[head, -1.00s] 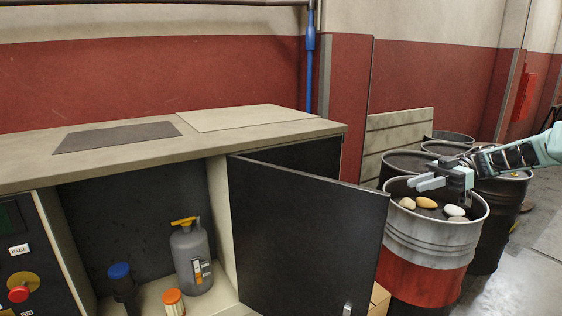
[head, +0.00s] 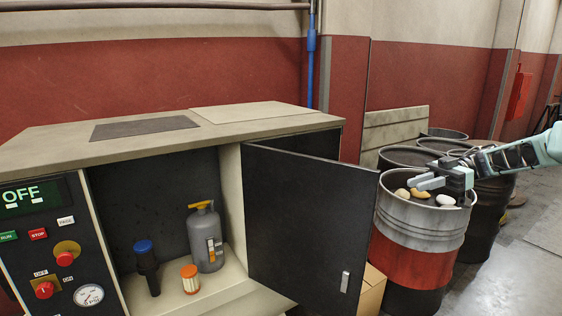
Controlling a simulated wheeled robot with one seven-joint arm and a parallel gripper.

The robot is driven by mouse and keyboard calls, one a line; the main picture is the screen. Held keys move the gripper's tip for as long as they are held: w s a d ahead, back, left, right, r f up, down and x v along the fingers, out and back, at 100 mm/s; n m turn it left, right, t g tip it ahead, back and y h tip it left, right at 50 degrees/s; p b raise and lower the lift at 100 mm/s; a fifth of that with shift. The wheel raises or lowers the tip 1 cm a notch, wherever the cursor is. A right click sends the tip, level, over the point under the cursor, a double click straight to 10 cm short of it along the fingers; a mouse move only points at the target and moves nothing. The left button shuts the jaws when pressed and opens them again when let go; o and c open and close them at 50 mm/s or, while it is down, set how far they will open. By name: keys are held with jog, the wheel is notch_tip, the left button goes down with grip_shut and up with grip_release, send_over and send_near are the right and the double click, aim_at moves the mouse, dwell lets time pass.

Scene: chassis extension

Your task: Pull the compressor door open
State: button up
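The black compressor door (head: 308,225) stands swung open on its hinge at the right side of the cabinet opening. Its small light handle (head: 345,281) is near the lower free edge. The compressor cabinet (head: 225,165) is beige with a dark interior. My gripper (head: 424,182) is at the right, in front of or above a red and grey barrel and to the right of the door, not touching it. Its two pale fingers look apart, with nothing seen between them.
Inside the cabinet stand a grey jug (head: 208,240), a blue-capped dark bottle (head: 147,270) and an orange-topped filter (head: 190,280). The barrel (head: 410,250) holds stones and stands right of the door. A cardboard box (head: 371,290) is beside it. The control panel (head: 45,240) is at left.

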jog(key=w+a+r+m+t+h+b, duration=0.15)
jog(key=a+t, duration=0.25)
jog(key=a, duration=0.5)
jog(key=w+a+r+m+t+b, duration=0.1)
jog(key=a+m+t+b, duration=0.25)
jog(key=a, duration=0.55)
jog(key=w+a+r+m+t+h+b, duration=0.15)
jog(key=a+t, duration=0.35)
jog(key=a, duration=0.5)
jog(key=s+d+f+m+g+h+b, duration=0.1)
jog(key=s+f, duration=0.6)
jog(key=s, duration=0.7)
jog(key=s+d+f+m+g+h+b, duration=0.2)
jog(key=s+f+h, duration=0.5)
jog(key=s, duration=0.8)
jog(key=s+d+f+m+g+h+b, duration=0.2)
jog(key=s+d+f+g+h, duration=0.2)
jog(key=s, duration=1)
notch_tip(320, 180, down, 4)
jog(key=shift+s+d+g+b, duration=0.25)
jog(key=shift+d+g+b, duration=0.15)
jog(key=shift+g, duration=0.55)
